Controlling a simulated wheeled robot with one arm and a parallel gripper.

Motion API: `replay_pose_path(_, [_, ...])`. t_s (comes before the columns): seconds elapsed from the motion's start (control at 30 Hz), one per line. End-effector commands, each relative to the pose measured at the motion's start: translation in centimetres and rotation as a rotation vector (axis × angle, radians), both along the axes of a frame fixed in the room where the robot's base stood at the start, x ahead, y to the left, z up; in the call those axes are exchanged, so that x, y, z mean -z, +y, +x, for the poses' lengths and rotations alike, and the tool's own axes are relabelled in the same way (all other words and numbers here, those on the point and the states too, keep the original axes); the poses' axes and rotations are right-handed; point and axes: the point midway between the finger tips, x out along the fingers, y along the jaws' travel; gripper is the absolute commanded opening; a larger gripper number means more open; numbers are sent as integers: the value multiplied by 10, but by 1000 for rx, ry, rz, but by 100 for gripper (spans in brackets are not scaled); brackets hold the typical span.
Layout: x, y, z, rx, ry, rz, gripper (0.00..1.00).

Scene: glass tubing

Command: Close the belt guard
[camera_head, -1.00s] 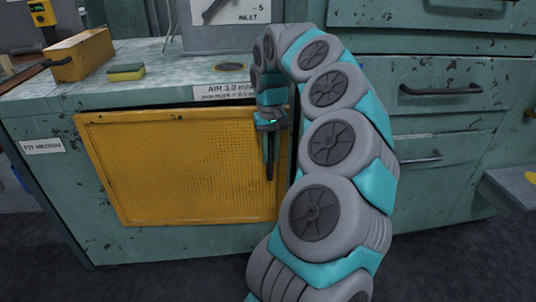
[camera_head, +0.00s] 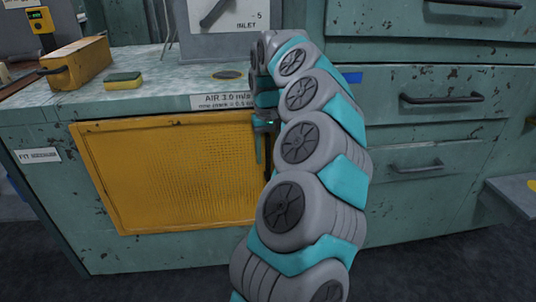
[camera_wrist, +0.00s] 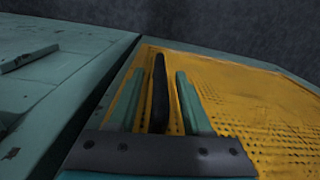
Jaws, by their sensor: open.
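The belt guard (camera_head: 165,175) is a yellow perforated panel on the front of the teal cabinet. A dark gap shows along its top edge in the head view, and it looks slightly ajar; its right edge is partly hidden by my arm. A black bar handle (camera_wrist: 158,100) stands up from the guard near its edge in the wrist view. My gripper (camera_wrist: 160,73) is open, with one teal finger on each side of the handle and visible gaps to both. In the head view my gripper (camera_head: 264,160) is at the guard's right end, partly hidden.
The bench top above carries a yellow box (camera_head: 78,62), a sponge (camera_head: 123,80) and a grey inlet panel (camera_head: 228,30). Drawers with black handles (camera_head: 441,98) lie right of my arm. The floor in front of the cabinet is clear.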

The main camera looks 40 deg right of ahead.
Motion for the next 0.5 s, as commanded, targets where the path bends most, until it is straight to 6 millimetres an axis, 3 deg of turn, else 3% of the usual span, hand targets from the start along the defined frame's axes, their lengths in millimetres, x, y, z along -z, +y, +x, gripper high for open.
replay_pose_path(0.23, [-16, -5, 5, 3, -20, -19, 50])
replay_pose_path(0.5, [-58, -4, 3, 4, -22, -20, 50])
